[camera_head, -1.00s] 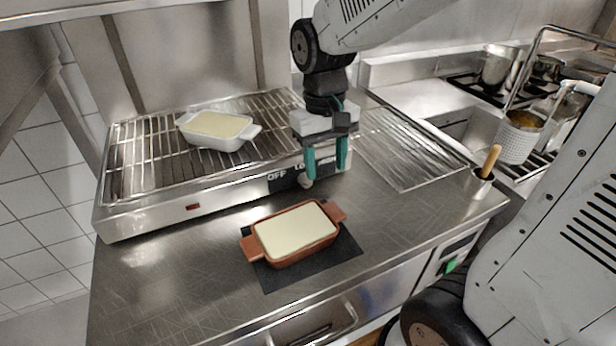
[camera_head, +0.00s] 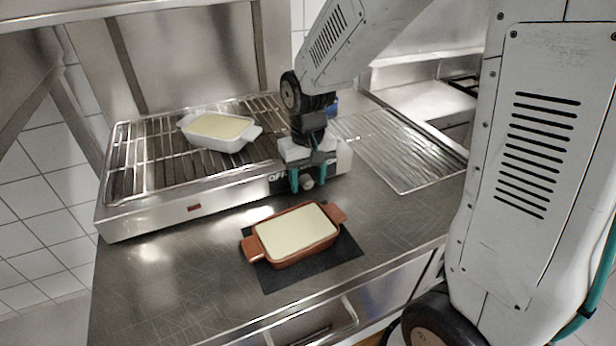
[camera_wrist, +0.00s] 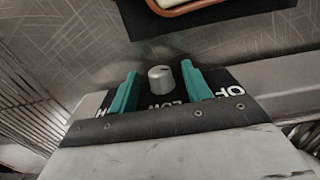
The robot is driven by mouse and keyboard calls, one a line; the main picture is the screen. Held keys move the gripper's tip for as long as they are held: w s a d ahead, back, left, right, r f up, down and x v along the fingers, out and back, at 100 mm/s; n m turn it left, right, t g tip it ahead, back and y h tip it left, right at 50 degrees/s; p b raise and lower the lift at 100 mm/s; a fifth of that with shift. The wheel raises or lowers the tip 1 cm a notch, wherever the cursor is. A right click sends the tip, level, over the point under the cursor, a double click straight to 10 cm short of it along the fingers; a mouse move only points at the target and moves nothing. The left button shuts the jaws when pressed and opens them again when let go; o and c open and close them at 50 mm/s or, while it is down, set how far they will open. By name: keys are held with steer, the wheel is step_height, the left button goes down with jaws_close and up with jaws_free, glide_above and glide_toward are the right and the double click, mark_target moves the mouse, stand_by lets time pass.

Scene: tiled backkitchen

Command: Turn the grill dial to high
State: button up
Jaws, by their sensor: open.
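The grill dial (camera_head: 307,183) is a small round grey knob on the dark front panel of the grill (camera_head: 150,216). It also shows in the wrist view (camera_wrist: 160,79), with a short dark mark on its face. OFF is printed on its right there, LOW below it, and a partly covered label ending in H on the left. My gripper (camera_head: 308,178) is open at the panel. In the wrist view its two teal fingers (camera_wrist: 158,70) stand on either side of the knob, with a visible gap on each side.
A brown dish (camera_head: 294,232) with pale filling sits on a black mat (camera_head: 345,248) on the steel counter, in front of the dial. A white dish (camera_head: 215,142) stands on the grill rack. A bare wire rack (camera_head: 398,150) lies to the right.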

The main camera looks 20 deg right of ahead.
steer(key=c, duration=1)
steer(key=shift+d, duration=0.1)
steer(key=shift+d+y, duration=0.15)
steer(key=shift+y, duration=1.35)
steer(key=o, duration=1)
